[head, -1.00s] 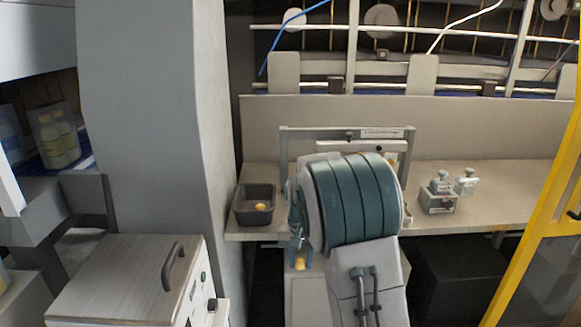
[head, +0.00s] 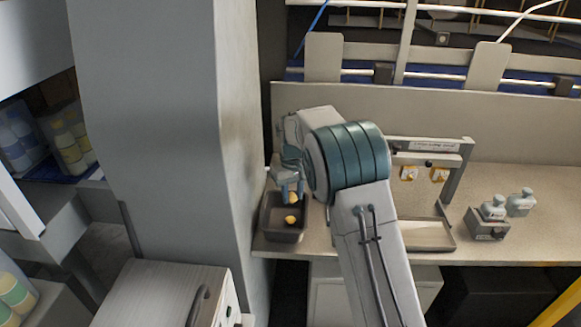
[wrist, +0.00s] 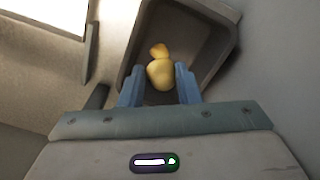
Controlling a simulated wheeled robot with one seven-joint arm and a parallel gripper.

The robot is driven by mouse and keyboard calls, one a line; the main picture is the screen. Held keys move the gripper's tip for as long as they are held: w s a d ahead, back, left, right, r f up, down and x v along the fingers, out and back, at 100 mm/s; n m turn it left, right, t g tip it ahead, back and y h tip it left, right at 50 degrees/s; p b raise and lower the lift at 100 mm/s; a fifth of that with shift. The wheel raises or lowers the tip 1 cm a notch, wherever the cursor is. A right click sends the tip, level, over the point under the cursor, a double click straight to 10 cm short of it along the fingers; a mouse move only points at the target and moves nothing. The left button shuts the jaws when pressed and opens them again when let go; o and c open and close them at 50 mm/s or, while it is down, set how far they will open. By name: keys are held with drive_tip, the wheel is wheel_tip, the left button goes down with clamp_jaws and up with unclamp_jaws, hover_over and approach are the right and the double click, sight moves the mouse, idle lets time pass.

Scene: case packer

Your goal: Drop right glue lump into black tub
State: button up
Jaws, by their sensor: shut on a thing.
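My gripper (head: 291,188) is shut on a yellow glue lump (head: 293,198) and holds it over the black tub (head: 282,237). In the wrist view the held glue lump (wrist: 160,75) sits between the blue fingers of my gripper (wrist: 158,84). A second yellow lump (head: 290,219) lies inside the tub; in the wrist view this lump (wrist: 159,49) shows just beyond the held one. The tub (wrist: 209,62) opens below the fingers. The exact height of the held lump above the tub floor is hard to tell.
A grey column (head: 236,120) stands close to the tub's left. To the right are a metal frame (head: 455,185) with two orange-and-white pieces, a shallow tray (head: 428,236), and small bottles, some in a holder (head: 487,226). The counter (head: 545,225) is clear at the far right.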

drive_tip(key=shift+w+a+r, duration=0.25)
drive_tip(key=shift+w+a, duration=0.05)
drive_tip(key=shift+a, duration=0.15)
drive_tip(key=shift+a+f, duration=0.1)
drive_tip(key=shift+a, duration=0.05)
drive_tip(key=shift+f+b, duration=0.55)
drive_tip(key=shift+f, duration=0.1)
drive_tip(key=shift+f+b, duration=1.4)
drive_tip(key=shift+f, duration=0.85)
drive_tip(key=o, duration=1)
